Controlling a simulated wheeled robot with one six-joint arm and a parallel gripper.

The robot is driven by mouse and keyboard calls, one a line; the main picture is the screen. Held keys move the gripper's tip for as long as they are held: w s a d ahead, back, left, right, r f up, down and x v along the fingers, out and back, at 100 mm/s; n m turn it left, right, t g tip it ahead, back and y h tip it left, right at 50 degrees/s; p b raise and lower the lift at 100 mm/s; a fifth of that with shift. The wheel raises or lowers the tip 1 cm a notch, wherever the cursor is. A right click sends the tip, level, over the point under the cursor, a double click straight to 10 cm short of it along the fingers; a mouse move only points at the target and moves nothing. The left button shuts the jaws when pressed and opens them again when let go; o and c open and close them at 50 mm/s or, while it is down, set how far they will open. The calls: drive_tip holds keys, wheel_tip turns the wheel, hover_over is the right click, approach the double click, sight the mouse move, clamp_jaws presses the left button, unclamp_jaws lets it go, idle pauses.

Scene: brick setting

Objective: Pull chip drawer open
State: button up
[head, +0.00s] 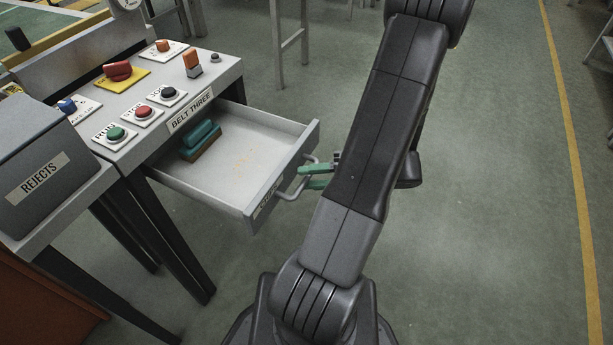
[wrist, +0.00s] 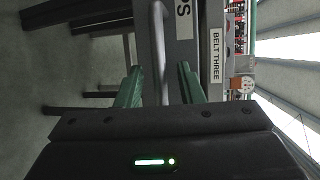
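The chip drawer (head: 225,175) sticks far out of the belt control desk, showing its pale inside. Its grey front (head: 283,178) carries a partly hidden label and a bar handle (head: 295,182). My gripper (head: 310,177) is at the handle, its two green fingers apart. In the wrist view the handle (wrist: 159,45) runs between the fingers of my gripper (wrist: 160,80), with a gap visible on each side. The drawer front (wrist: 183,50) lies just beyond, with the letters "PS" showing. My arm hides part of the gripper in the head view.
A green-topped brush or block (head: 201,138) lies in the drawer. The desk top (head: 140,92) carries several buttons and switches above a "BELT THREE" label (head: 190,110). A grey rejects bin (head: 40,165) stands at left. The floor (head: 490,200) at right is clear.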

drive_tip(key=d+r+p, duration=0.1)
drive_tip(key=d+r, duration=0.1)
drive_tip(key=d, duration=1)
drive_tip(key=shift+d, duration=0.15)
drive_tip(key=shift+r, duration=0.1)
drive_tip(key=a, duration=0.4)
drive_tip(key=a+f, duration=0.1)
drive_tip(key=a, duration=0.4)
drive_tip(key=a+f+b, duration=0.1)
drive_tip(key=a, duration=0.4)
drive_tip(key=shift+f, duration=0.25)
